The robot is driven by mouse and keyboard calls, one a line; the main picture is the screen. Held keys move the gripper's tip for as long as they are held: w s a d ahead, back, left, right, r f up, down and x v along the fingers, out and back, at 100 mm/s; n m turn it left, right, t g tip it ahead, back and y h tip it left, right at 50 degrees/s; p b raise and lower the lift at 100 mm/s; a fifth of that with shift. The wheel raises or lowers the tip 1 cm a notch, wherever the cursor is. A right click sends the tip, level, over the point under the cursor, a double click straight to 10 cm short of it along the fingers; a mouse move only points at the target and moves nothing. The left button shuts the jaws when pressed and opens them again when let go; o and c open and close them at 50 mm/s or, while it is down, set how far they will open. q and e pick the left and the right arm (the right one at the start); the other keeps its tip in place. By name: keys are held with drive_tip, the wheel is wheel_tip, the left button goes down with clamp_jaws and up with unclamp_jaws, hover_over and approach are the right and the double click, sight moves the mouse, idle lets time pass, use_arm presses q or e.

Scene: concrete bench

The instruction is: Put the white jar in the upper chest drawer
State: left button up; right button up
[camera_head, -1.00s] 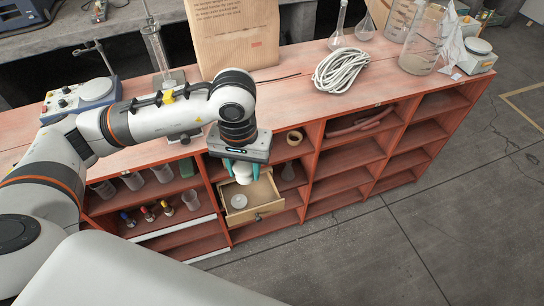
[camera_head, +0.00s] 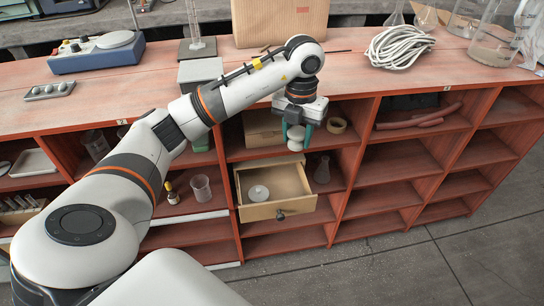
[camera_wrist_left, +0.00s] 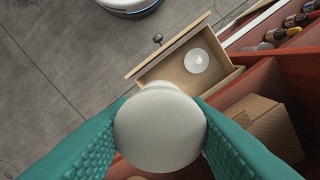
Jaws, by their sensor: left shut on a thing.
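My left gripper (camera_head: 297,131) is shut on the white jar (camera_head: 295,144), with its teal fingers on either side. The jar is held in front of the shelf opening, above the far right part of the open chest drawer (camera_head: 292,207). In the left wrist view the rounded white jar (camera_wrist_left: 160,132) fills the middle between the fingers and overlaps the near edge of the drawer (camera_wrist_left: 150,70). The drawer is pale wood with a dark knob. A small white round object (camera_head: 258,193) lies inside it. My right gripper is not in view.
A cardboard box (camera_head: 262,130) and a tan tape roll (camera_head: 336,125) sit on the shelf behind the gripper. A glass flask (camera_head: 322,170) stands right of the drawer, and a beaker (camera_head: 201,187) stands left. Coiled white rope (camera_head: 398,47) lies on the bench top. Floor in front is clear.

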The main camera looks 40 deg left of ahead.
use_arm(q)
drive_tip(key=f+n, duration=0.1)
drive_tip(key=a+f+n+b, duration=0.1)
drive_tip(key=n, duration=0.1)
drive_tip(key=w+f+n+b, duration=0.1)
drive_tip(key=shift+a+f, duration=0.1)
drive_tip(key=shift+a, duration=0.15)
drive_tip(key=n+b, duration=0.1)
drive_tip(key=n, duration=0.1)
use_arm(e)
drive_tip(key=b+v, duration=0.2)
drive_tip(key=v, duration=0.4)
use_arm(q)
drive_tip(key=b, duration=0.1)
hover_over(288, 193)
wheel_tip(288, 193, down, 11)
wheel_tip(288, 193, down, 3)
drive_tip(key=shift+r+n+b, duration=0.15)
drive_tip(key=shift+n+b, duration=0.2)
drive_tip(key=shift+n, duration=0.05)
wheel_tip(288, 193, down, 4)
drive_tip(key=shift+f+b, duration=0.15)
drive_tip(key=shift+b, duration=0.4)
drive_tip(key=shift+f, duration=0.2)
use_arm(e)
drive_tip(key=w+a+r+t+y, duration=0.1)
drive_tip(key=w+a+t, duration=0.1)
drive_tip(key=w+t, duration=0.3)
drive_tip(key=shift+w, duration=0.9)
